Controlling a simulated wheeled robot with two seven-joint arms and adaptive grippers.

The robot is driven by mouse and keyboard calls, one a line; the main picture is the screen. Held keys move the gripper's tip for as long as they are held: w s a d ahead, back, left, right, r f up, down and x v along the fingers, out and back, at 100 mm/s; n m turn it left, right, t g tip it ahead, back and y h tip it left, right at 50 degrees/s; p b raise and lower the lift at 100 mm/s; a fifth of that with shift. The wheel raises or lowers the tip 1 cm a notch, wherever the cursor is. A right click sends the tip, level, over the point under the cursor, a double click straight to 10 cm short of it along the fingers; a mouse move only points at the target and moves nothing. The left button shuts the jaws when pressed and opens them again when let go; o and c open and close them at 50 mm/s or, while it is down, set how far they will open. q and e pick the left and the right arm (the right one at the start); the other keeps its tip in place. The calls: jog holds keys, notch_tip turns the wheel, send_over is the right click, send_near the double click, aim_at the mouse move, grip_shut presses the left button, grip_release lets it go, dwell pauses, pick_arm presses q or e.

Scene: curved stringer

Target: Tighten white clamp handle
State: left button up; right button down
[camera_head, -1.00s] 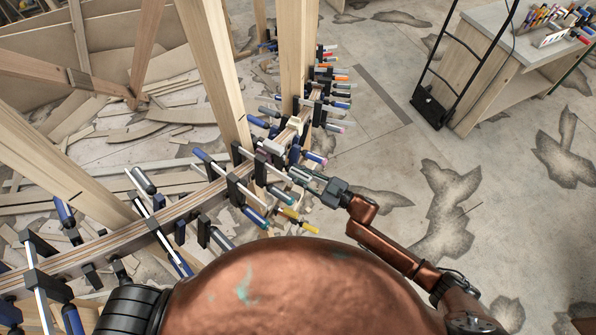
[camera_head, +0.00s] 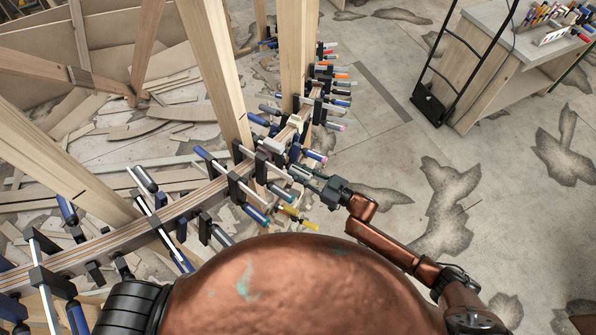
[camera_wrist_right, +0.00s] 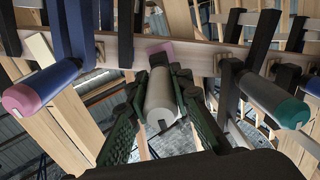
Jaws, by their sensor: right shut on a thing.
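The white clamp handle (camera_wrist_right: 161,97) sits between the two green-black fingers of my right gripper (camera_wrist_right: 158,110) in the right wrist view, with its round grey-white end toward the camera. The fingers are shut on it. In the head view, my right gripper (camera_head: 318,186) reaches in from the right to the clamps on the curved stringer (camera_head: 188,203). The handle is largely hidden by the gripper there. My left gripper is not in view.
Other clamps crowd close on both sides: a blue handle with a pink end (camera_wrist_right: 40,88) and a grey one with a green end (camera_wrist_right: 270,98). A yellow-tipped clamp (camera_head: 300,220) lies just below the gripper. Wooden posts (camera_head: 214,75) rise behind.

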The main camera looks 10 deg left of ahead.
jog(key=c, duration=1.7)
grip_release()
jog(key=shift+d, duration=0.1)
jog(key=v, duration=1.2)
jog(key=v, duration=0.4)
jog(key=shift+p, duration=0.3)
